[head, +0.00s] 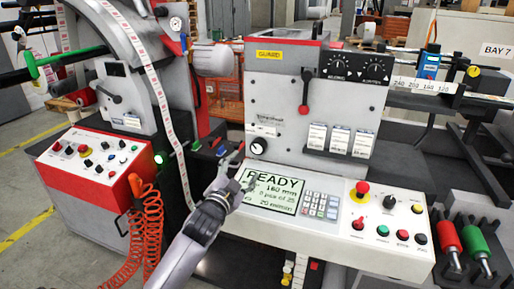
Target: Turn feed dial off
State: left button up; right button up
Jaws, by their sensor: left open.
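Several dials show, and their labels are too small to read, so I cannot tell which is the feed dial. A black dial with a pale ring (258,146) is on the lower left of the grey machine face. Two black dials, a left one (337,67) and a right one (376,70), sit on the black panel at the upper right. A black selector knob (390,201) is on the sloped console. My left gripper (244,167) is open and empty, just below and left of the pale-ringed dial, above the display's left edge. My right gripper is out of view.
The console holds a lit READY display (272,192), a keypad (320,205), a red mushroom button (360,190) and several small buttons. A red-handled lever (304,108) sticks out above. A label web (165,105) and orange coiled hose (146,235) are at the left.

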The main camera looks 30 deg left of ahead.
pick_arm(q)
send_near(257, 149)
jog(key=shift+x, duration=1)
jog(key=p+x, duration=0.1)
jog(key=x, duration=0.6)
jog(key=shift+w+a, duration=0.1)
jog(key=shift+w, duration=0.35)
jog(key=shift+c, duration=0.4)
jog(key=c, duration=1.1)
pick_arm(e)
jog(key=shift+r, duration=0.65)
